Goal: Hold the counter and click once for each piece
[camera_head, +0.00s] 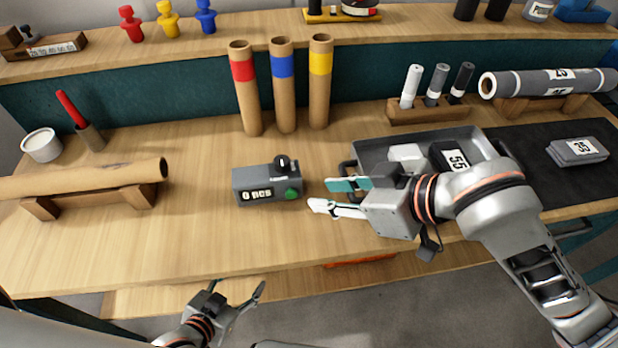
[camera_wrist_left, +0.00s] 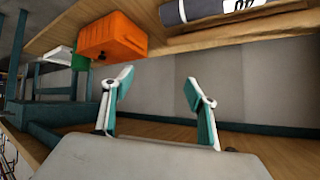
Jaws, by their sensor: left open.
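The counter (camera_head: 254,179) is a grey box on the table, left of centre, in the head view. Its display reads "0 pcs"; it has a black knob on top and a green button (camera_head: 292,194) at its right front. My right gripper (camera_head: 322,196) is just right of the counter, its fingers apart, pointing towards it, with nothing between them. My left gripper (camera_head: 238,288) is open and empty below the table's front edge; its fingers also show apart in the left wrist view (camera_wrist_left: 159,83). A grey tray (camera_head: 365,150) right of the counter holds a white block (camera_head: 406,153) and a black block marked 55 (camera_head: 440,158).
Tubes with red, blue and yellow bands (camera_head: 284,90) stand behind the counter. A brown roll (camera_head: 85,180) lies on a wooden stand at left. A dark mat (camera_head: 530,160) bears a grey stack (camera_head: 562,152) at right. An orange bin (camera_wrist_left: 112,38) shows in the left wrist view.

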